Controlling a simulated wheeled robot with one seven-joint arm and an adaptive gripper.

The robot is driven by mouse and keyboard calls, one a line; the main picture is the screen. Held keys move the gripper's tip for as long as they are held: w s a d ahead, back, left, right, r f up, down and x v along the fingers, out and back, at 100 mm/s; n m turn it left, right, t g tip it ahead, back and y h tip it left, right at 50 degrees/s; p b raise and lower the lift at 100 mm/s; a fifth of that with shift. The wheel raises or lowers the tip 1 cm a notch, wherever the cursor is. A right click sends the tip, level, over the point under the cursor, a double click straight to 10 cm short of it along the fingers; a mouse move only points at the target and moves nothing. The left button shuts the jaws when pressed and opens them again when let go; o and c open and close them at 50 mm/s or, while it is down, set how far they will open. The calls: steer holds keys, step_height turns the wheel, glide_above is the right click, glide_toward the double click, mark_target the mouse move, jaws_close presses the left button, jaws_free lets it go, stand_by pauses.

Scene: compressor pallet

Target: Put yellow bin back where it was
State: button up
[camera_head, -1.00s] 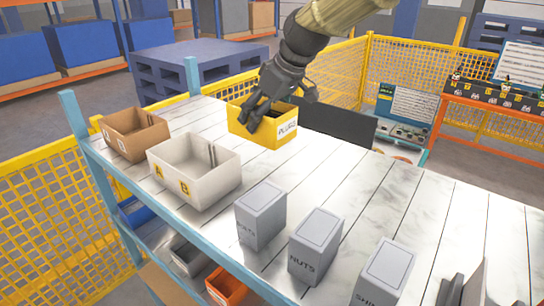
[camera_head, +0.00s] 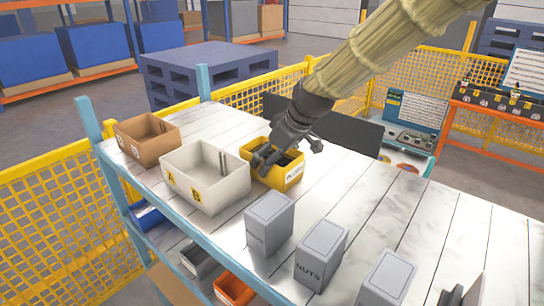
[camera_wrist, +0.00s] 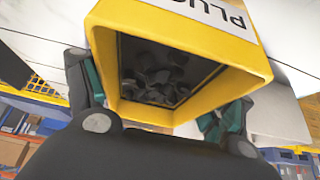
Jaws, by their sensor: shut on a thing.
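The yellow bin (camera_head: 285,175) with a white "PLUGS" label is at the table top, just right of the white bin, in the head view. My gripper (camera_head: 272,160) is shut on it from above and behind. In the wrist view the yellow bin (camera_wrist: 180,35) fills the top middle, with dark parts inside, and my gripper's fingers (camera_wrist: 160,110) are on both its sides. Whether the bin's base touches the table is hard to tell.
The white bin (camera_head: 222,192) marked A and B stands close on the left, with the brown bin (camera_head: 147,146) beyond it. Several grey boxes, one the "NUTS" box (camera_head: 320,262), line the table's front.

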steer(key=shift+s+r, duration=0.1)
steer(key=shift+s, duration=0.1)
steer(key=o, duration=1.3)
steer(key=shift+w+f, duration=0.1)
steer(key=shift+f, duration=0.1)
steer(key=shift+r, duration=0.1)
